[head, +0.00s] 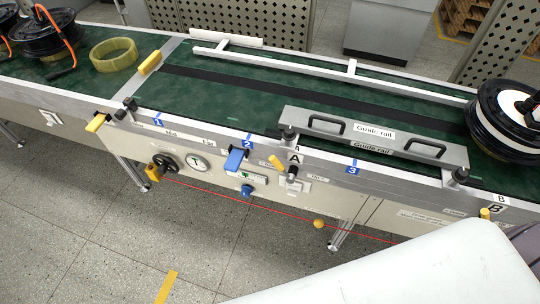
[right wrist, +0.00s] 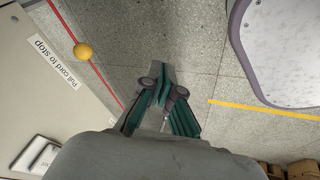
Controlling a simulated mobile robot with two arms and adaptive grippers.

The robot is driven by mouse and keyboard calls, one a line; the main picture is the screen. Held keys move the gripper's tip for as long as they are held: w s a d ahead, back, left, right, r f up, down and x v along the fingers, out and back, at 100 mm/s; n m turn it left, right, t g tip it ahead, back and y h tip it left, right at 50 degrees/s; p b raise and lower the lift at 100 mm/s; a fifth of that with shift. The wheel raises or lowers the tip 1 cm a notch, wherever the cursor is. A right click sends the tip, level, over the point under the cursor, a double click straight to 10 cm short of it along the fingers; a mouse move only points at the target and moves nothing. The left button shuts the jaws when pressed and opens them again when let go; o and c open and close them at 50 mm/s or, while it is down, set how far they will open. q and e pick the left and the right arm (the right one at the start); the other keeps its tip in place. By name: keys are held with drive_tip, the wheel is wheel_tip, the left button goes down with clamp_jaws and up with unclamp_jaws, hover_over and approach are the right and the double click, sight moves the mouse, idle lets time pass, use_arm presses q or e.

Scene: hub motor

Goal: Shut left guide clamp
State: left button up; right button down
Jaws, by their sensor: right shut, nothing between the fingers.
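The guide rail (head: 335,134) is a grey plate with two black handles, lying along the near edge of the green conveyor. At its left end is the left guide clamp, marked A, with a black knob (head: 289,134) above and a yellow-tipped lever (head: 277,163) below on the conveyor's front side. The lever slants up to the left from its dark mount. At the rail's right end is clamp B (head: 485,213), with a yellow tip partly visible. My right gripper (right wrist: 160,84) is shut and empty over the floor, apart from the clamps. My left gripper is not in view.
A blue lever (head: 235,160), a black handwheel (head: 166,163) and a yellow lever (head: 97,123) stick out left of clamp A. A red pull cord with a yellow ball (head: 319,223) runs below. A black reel (head: 508,120) stands on the belt's right end.

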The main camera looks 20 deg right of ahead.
drive_tip(key=w+a+r+n+t+y+b, duration=0.1)
drive_tip(key=w+r+n+t+b, duration=0.25)
drive_tip(key=w+r, duration=0.35)
drive_tip(key=w+a+r+n+t+b, duration=0.1)
drive_tip(key=w+r+n+t+b, duration=0.3)
drive_tip(key=w, duration=0.6)
drive_tip(key=w+a+r+n+t+y+b, duration=0.1)
drive_tip(key=w+a+r+n+t+b, duration=0.1)
drive_tip(key=r, duration=1)
drive_tip(key=w+a+r+n+t+y+b, duration=0.1)
drive_tip(key=w+a+r+n+t+b, duration=0.1)
drive_tip(key=r, duration=1)
drive_tip(key=shift+a+n+t+b, duration=0.2)
drive_tip(key=shift+n+t+b, duration=0.35)
drive_tip(key=shift+n+b, duration=0.45)
